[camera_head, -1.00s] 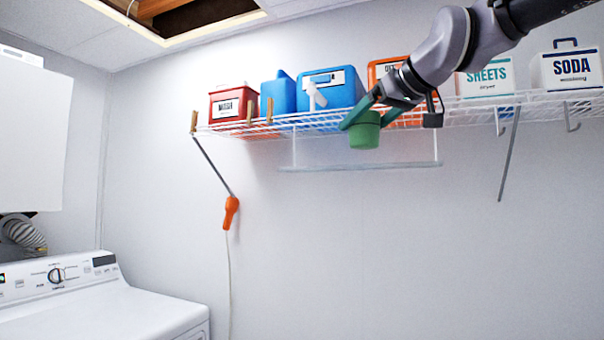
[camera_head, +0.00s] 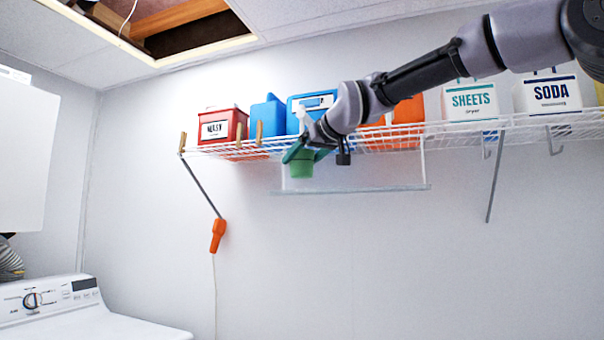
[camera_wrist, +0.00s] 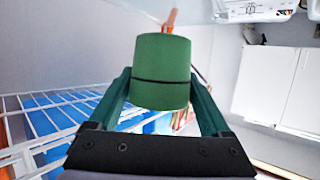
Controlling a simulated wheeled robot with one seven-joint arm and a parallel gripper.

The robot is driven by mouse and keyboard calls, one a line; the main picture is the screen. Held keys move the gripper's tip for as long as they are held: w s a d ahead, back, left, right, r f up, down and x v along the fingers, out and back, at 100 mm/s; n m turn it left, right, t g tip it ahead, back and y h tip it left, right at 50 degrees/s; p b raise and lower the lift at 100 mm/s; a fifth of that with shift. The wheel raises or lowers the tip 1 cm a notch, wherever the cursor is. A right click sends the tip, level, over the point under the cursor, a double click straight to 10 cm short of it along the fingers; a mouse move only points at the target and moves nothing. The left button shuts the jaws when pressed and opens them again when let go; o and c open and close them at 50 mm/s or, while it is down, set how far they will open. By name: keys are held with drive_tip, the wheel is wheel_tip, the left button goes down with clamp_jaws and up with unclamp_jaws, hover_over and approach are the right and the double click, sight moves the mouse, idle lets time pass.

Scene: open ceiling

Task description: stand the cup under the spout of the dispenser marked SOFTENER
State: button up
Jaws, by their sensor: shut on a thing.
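My gripper (camera_head: 299,155) is shut on a green cup (camera_head: 302,168), just below the front edge of the wire shelf. In the wrist view the cup (camera_wrist: 162,72) sits between the two green fingers. A blue dispenser (camera_head: 297,103) with a white label and white spout (camera_head: 304,117) stands on the shelf above and behind the cup, partly hidden by my arm. An orange dispenser (camera_head: 409,108) stands to its right, also partly covered by my arm. I cannot read SOFTENER on either one. A clear ledge (camera_head: 375,188) hangs under the shelf; the cup overlaps its left end in the picture.
The wire shelf (camera_head: 462,134) also bears a red box (camera_head: 222,125), a blue jug (camera_head: 268,117), and SHEETS (camera_head: 470,100) and SODA (camera_head: 549,94) boxes. Wooden pegs clip the shelf's left front. An orange-handled cord (camera_head: 218,235) hangs at left. The wall below is clear.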

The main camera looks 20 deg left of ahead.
sight(308, 166)
drive_tip(key=shift+f, duration=1.8)
drive_tip(key=shift+f, duration=0.1)
drive_tip(key=o, duration=1.1)
drive_tip(key=shift+f, duration=0.1)
drive_tip(key=shift+o, duration=0.2)
drive_tip(key=shift+r, duration=0.2)
drive_tip(key=shift+s+d+r, duration=0.15)
drive_tip(key=shift+s+d, duration=0.05)
drive_tip(key=shift+d, duration=0.05)
drive_tip(key=v, duration=1.1)
drive_tip(key=shift+s+d, duration=0.15)
